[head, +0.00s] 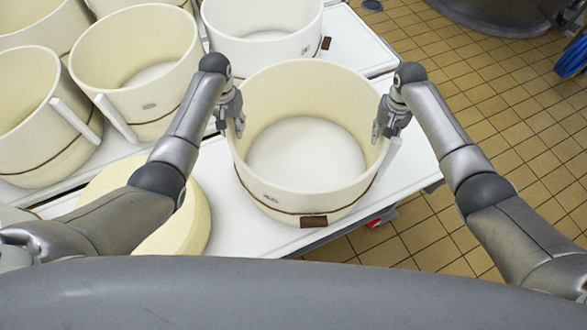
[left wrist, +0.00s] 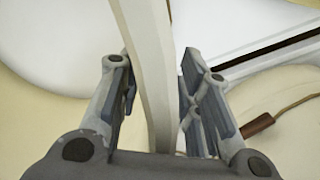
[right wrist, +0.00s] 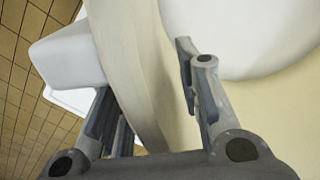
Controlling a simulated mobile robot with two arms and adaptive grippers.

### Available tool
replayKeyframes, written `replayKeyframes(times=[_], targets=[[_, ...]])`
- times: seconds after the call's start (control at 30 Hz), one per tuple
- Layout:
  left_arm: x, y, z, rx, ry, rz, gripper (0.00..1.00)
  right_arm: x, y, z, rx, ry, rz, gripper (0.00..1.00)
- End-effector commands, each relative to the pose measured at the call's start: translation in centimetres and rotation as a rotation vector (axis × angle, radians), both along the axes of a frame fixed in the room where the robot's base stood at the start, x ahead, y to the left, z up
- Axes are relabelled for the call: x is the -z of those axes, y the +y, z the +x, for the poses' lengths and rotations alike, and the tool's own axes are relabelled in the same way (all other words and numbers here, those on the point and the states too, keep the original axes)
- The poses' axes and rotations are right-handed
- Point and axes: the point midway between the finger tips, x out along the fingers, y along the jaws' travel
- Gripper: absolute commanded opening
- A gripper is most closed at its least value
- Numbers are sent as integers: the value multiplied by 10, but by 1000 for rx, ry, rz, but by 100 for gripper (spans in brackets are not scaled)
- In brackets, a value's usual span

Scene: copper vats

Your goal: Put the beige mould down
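The beige mould (head: 262,191), a large round open tub with a pale bottom and a brown label at its front, appears to stand upright on the white table (head: 228,236). My left gripper (head: 234,117) is at its left rim. In the left wrist view the mould's wall (left wrist: 150,60) passes between the spread fingers, with small gaps. My right gripper (head: 384,127) is at its right rim. In the right wrist view the wall (right wrist: 130,70) runs between the spread fingers, with a gap on the right. Neither gripper looks closed on the wall.
Several similar moulds stand close together at the left, the nearest (head: 150,105) beside my left arm. A pale yellow round block (head: 192,225) lies under that arm. Another mould (head: 270,50) stands behind. Tiled floor (head: 480,100) is open at the right.

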Motion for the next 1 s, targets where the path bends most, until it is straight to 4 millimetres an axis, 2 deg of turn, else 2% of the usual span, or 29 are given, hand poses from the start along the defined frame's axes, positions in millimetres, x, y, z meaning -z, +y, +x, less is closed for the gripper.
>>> replayKeyframes(times=[0.13,0.23,0.5,0.63,0.87,1.0], targets=[[-7,0,1,0,-3,0,32,0,0,0,0,0,0,32],[-21,0,1,1,-4,-1,32,0,0,0,-1,0,1,32],[-78,0,1,0,-4,-1,32,0,1,0,-1,0,1,32],[-101,0,1,0,-4,-1,32,0,1,0,-1,0,1,32],[-119,0,0,0,0,0,32,-2,0,0,-1,-1,1,32],[-121,0,0,0,0,0,32,-16,1,1,-1,-3,3,32]])
